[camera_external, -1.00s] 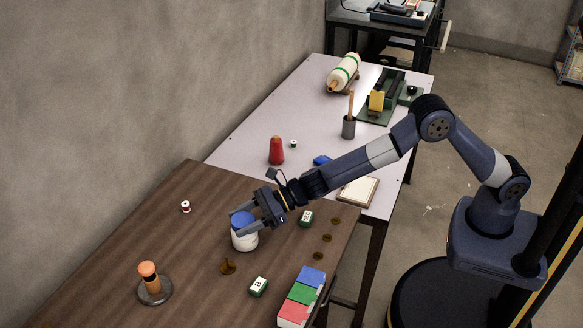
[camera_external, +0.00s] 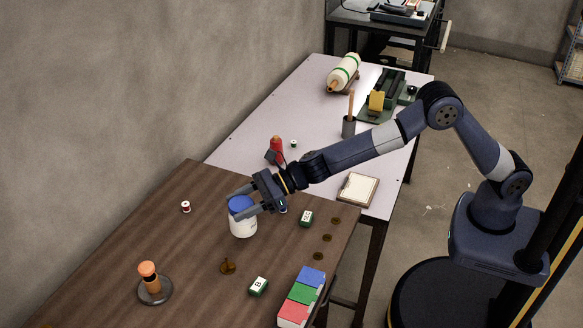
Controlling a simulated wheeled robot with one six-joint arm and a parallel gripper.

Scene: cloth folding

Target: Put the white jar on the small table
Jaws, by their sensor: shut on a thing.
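The white jar (camera_external: 243,226) has a blue lid and stands upright over the brown wooden table (camera_external: 130,232). My gripper (camera_external: 239,202) is shut on the jar around its lid, one finger on each side. The jar appears to hang a little above the tabletop; the exact gap is hard to tell. Beyond the brown table is a long pale table (camera_external: 240,140), and a dark table (camera_external: 345,20) stands at the far back. Which of these is the small table I cannot tell for sure.
Around the jar are a small spool (camera_external: 185,207), a brown piece (camera_external: 228,267), green-and-white blocks (camera_external: 258,286) and coloured boxes (camera_external: 302,297). An orange-topped stand (camera_external: 152,284) is at front left. The red cone (camera_external: 277,150) and wooden tray (camera_external: 357,188) are on the pale table.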

